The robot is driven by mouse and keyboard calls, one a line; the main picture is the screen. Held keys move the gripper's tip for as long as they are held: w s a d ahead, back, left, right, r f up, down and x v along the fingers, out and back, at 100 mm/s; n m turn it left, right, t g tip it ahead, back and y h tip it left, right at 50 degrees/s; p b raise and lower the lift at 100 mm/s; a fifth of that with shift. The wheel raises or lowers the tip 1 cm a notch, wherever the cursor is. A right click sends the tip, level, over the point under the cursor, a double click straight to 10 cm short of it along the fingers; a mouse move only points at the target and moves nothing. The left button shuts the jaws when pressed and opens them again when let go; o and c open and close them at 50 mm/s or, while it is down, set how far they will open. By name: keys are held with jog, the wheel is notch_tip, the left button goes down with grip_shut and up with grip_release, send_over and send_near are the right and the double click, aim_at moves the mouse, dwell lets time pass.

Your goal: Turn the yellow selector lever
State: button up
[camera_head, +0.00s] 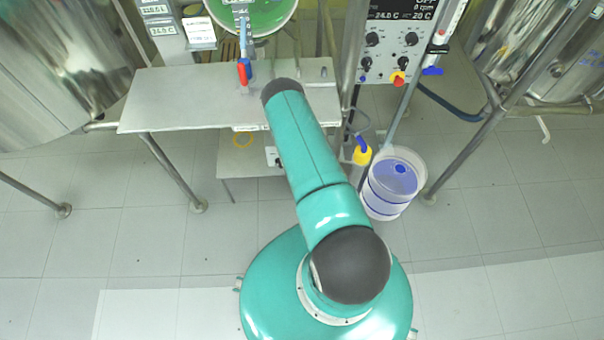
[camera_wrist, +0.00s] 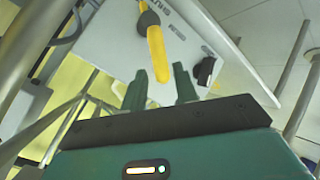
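The yellow selector lever (camera_wrist: 157,62) shows in the wrist view, running down from a dark grey hub (camera_wrist: 148,20) on a pale panel (camera_wrist: 108,42). My gripper (camera_wrist: 160,70) is open, with one green finger on each side of the lever's free end. Gaps show between the lever and both fingers, so it is not clamped. I cannot tell how deep the lever's end sits between the fingers. In the head view, my arm hides the gripper, and I cannot make out the lever.
A black part (camera_wrist: 205,71) sits on the panel just right of my fingers. A white bucket (camera_head: 380,205) of blue liquid and metal legs stand right. The floor at front left is clear.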

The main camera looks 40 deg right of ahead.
jog(key=v, duration=0.9)
jog(key=shift+s, duration=0.2)
jog(key=shift+a+r, duration=0.1)
jog(key=shift+a, duration=0.05)
